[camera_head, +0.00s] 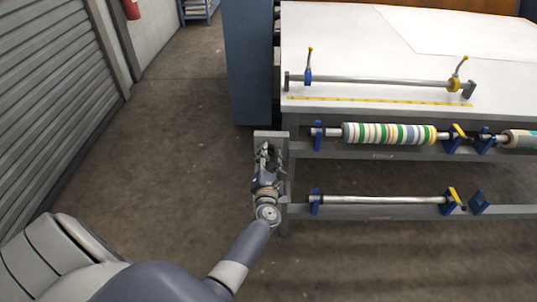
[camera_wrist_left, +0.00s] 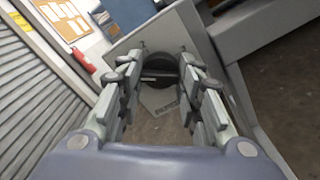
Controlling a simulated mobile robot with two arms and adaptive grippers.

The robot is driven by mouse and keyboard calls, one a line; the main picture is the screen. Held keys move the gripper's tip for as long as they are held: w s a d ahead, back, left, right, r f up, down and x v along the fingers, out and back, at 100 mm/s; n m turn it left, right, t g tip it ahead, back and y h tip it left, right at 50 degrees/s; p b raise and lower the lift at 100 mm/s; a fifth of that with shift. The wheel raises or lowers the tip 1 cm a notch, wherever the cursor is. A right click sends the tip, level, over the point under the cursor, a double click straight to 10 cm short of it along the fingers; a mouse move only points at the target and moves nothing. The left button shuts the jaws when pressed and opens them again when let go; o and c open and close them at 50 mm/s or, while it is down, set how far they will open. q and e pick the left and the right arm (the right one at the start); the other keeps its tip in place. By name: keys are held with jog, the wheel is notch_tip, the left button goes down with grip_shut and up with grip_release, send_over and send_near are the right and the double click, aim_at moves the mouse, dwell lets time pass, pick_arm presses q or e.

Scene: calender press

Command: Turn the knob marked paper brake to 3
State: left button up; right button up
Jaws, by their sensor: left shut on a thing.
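A dark round knob (camera_wrist_left: 160,72) sits on a grey panel (camera_wrist_left: 187,30) in the left wrist view. Lettering shows on the panel below the knob, but it is too small to read, and I cannot make out the knob's setting. My left gripper (camera_wrist_left: 158,78) is shut on the knob, with one finger on each side of it. In the head view my left gripper (camera_head: 266,152) is at the grey panel (camera_head: 270,134) on the left end of the machine frame, and it hides the knob there. My right gripper is not in view.
A white table (camera_head: 330,50) carries a bare bar and a yellow tape measure. Rollers, one striped (camera_head: 390,134), lie in blue holders on the rails to the right. A blue cabinet (camera_head: 247,60) stands behind the panel. The floor to the left is clear up to the shutter (camera_head: 50,90).

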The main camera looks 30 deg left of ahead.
pick_arm(q)
jog(key=m+p, duration=0.2)
jog(key=m, duration=0.5)
jog(key=m+p, duration=0.1)
jog(key=m, duration=0.3)
jog(key=shift+p, duration=0.3)
jog(key=m+p, duration=0.1)
jog(key=m, duration=0.2)
jog(key=shift+m, duration=0.3)
jog(key=m+p, duration=0.1)
jog(key=m, duration=0.5)
jog(key=shift+p, duration=0.4)
jog(key=m+p, duration=0.1)
jog(key=m, duration=0.5)
jog(key=shift+f, duration=0.1)
jog(key=o, duration=1.1)
